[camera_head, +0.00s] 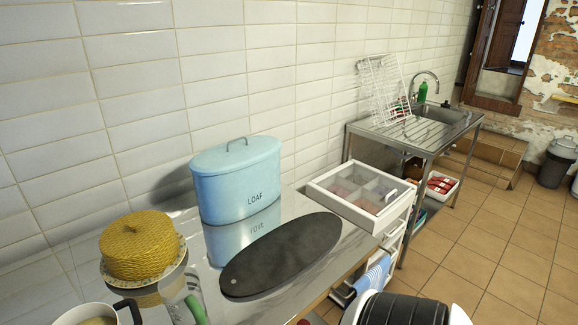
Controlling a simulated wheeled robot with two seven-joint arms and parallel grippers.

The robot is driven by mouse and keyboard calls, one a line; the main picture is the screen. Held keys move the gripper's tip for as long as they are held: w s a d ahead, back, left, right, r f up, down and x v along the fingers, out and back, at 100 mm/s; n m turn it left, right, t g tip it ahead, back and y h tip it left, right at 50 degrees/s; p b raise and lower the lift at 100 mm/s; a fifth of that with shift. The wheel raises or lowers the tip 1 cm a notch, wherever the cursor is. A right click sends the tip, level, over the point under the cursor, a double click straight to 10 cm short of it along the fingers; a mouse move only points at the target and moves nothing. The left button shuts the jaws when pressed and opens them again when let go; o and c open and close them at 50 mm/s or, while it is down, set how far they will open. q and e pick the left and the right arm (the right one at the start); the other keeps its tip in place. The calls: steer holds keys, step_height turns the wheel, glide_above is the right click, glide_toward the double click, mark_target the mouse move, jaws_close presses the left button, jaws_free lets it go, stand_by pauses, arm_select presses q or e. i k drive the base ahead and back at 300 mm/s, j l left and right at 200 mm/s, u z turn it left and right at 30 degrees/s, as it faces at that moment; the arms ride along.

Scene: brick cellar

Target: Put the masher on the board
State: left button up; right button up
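The board (285,252) is a dark oval slab lying on the shiny metal counter, with a small pale hole near its left end. Nothing lies on it. A green handle-like piece (196,311) shows at the bottom edge, left of the board and apart from it. It joins a pale, shiny part, and its lower end is cut off by the frame. It may be the masher, but I cannot tell for sure. Neither of my grippers shows in the head view.
A blue LOAF bin (237,185) stands behind the board. A yellow woven dome (140,246) and a pot (95,316) are at left. A white divided tray (362,193) is beyond the board's right end. A sink unit (420,128) is farther back.

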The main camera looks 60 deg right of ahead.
mark_target(288, 247)
steer(key=k+l+z, duration=0.15)
steer(key=l, duration=0.7)
steer(key=k+l+z, duration=0.1)
steer(key=l, duration=0.75)
steer(key=l+z, duration=0.15)
steer(key=l, duration=0.75)
